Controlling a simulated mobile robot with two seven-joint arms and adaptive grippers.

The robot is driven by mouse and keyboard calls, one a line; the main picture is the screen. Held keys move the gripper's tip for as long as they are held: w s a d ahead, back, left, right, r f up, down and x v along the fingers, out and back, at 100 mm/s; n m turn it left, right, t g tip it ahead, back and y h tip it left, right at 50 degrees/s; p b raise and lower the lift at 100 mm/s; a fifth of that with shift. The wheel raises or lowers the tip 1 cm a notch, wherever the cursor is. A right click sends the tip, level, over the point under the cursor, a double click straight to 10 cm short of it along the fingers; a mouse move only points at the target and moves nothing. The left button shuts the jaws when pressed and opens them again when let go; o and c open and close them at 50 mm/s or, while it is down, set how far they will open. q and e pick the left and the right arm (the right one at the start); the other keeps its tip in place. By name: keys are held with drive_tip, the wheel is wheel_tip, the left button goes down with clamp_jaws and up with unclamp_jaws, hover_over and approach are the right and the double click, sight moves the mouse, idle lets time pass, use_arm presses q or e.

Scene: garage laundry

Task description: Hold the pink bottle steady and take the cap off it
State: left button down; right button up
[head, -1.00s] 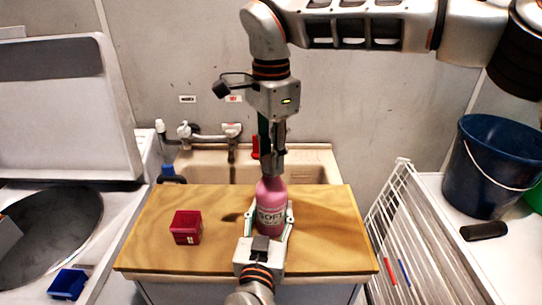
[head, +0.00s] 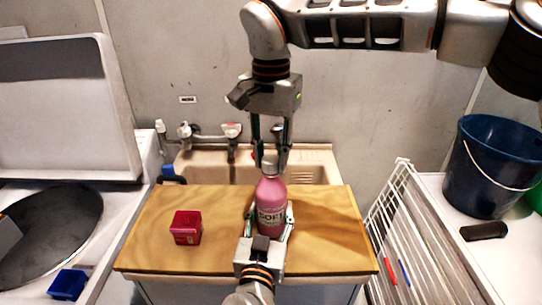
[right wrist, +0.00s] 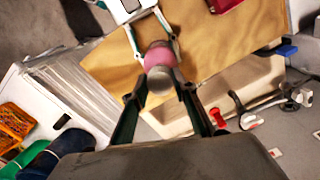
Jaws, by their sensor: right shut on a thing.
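The pink bottle (head: 272,192) stands upright on the wooden board (head: 330,230), its label facing me. Its grey cap (head: 269,164) is on its neck; the right wrist view shows the cap (right wrist: 160,79) end-on above the pink body (right wrist: 157,55). My left gripper (head: 270,214) comes from the front, shut on the bottle's body with a finger on either side. My right gripper (head: 270,158) points down from above, shut on the cap with one finger on each side. The exact finger contact is hard to make out.
A red box (head: 186,228) sits on the board left of the bottle. Behind are a sink (head: 205,165) and tap (head: 232,132). A white rack (head: 400,225) and dark blue bucket (head: 490,165) stand right. The board is otherwise clear.

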sight(271, 158)
drive_tip(key=shift+r, duration=0.45)
drive_tip(key=shift+r, duration=0.7)
drive_tip(key=shift+r, duration=2)
use_arm(q)
drive_tip(key=c, duration=1)
unclamp_jaws()
drive_tip(key=shift+o, duration=0.2)
